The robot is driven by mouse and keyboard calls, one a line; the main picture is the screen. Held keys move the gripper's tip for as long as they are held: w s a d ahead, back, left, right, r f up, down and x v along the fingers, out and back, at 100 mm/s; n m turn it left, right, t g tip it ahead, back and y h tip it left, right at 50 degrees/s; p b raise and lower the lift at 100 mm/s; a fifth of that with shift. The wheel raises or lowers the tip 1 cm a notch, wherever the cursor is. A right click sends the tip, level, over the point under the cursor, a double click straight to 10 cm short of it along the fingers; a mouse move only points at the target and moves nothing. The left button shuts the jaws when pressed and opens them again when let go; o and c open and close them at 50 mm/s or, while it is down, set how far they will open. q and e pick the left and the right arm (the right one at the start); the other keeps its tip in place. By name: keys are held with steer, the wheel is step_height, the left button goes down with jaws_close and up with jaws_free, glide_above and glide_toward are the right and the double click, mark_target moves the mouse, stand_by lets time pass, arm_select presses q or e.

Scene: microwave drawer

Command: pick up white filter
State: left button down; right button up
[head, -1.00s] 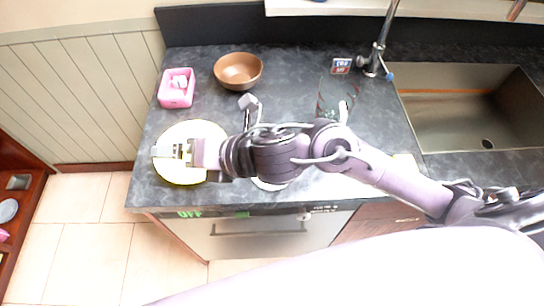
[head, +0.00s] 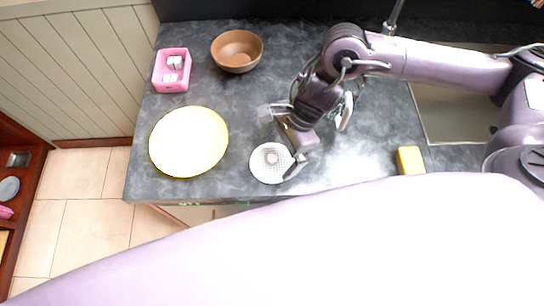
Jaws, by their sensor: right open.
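The white filter (head: 271,163) is a round, flat white disc with a patterned, grid-like middle. It lies on the dark countertop near its front edge, right of the large pale plate. My right gripper (head: 294,165) reaches down at the filter's right edge. It is open, with a dark finger close to the rim; I cannot tell whether it touches. The filter is mostly uncovered, with its right rim partly hidden by the gripper. My left gripper is not in view.
A yellow-rimmed plate (head: 188,142) lies left of the filter. A brown bowl (head: 237,52) and a pink container (head: 171,70) stand behind. A yellow sponge (head: 410,160) lies to the right, near the sink (head: 455,115). Counter between plate and filter is clear.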

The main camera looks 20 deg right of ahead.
mark_target(272, 157)
steer(key=p+x, duration=0.1)
steer(key=x, duration=0.2)
steer(key=shift+a+f, duration=0.15)
steer(key=shift+f, duration=0.15)
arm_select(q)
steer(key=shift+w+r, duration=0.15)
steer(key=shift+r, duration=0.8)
arm_select(e)
steer(key=c, duration=0.6)
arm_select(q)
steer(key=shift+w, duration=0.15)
arm_select(e)
steer(key=shift+r, duration=0.1)
